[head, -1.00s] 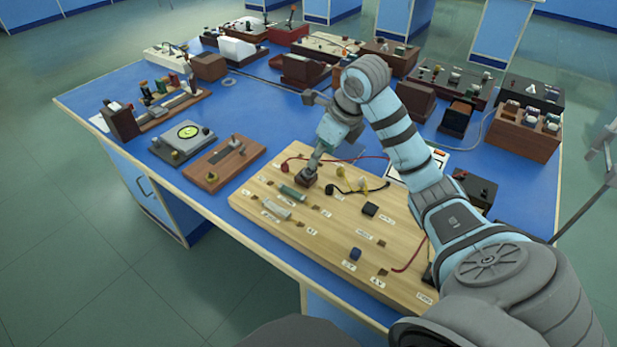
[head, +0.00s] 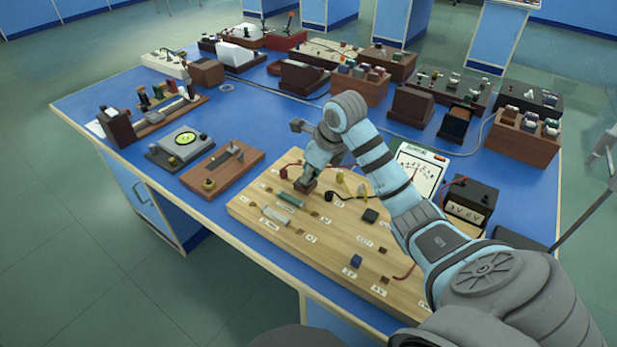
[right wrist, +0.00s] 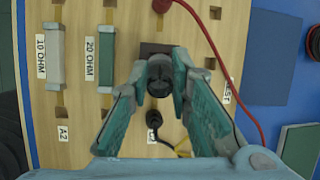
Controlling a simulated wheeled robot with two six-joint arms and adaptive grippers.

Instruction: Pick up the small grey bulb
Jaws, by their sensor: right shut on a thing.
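The small grey bulb (right wrist: 160,74) shows in the right wrist view as a dark rounded piece between my fingertips, directly over a dark brown block. My right gripper (right wrist: 160,82) is shut on it. In the head view my right gripper (head: 309,179) points down at the far left part of the wooden board (head: 330,254). The brown block (head: 304,186) shows under its fingertips there, and the bulb is hidden by the fingers. Whether the bulb is clear of the block cannot be told. My left gripper is not in view.
A green 20 OHM piece (right wrist: 106,58) and a pale 10 OHM piece (right wrist: 54,57) lie left of the gripper. A red wire (right wrist: 228,80) and a black plug (right wrist: 154,120) are close by. A meter (head: 419,172) stands behind my arm.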

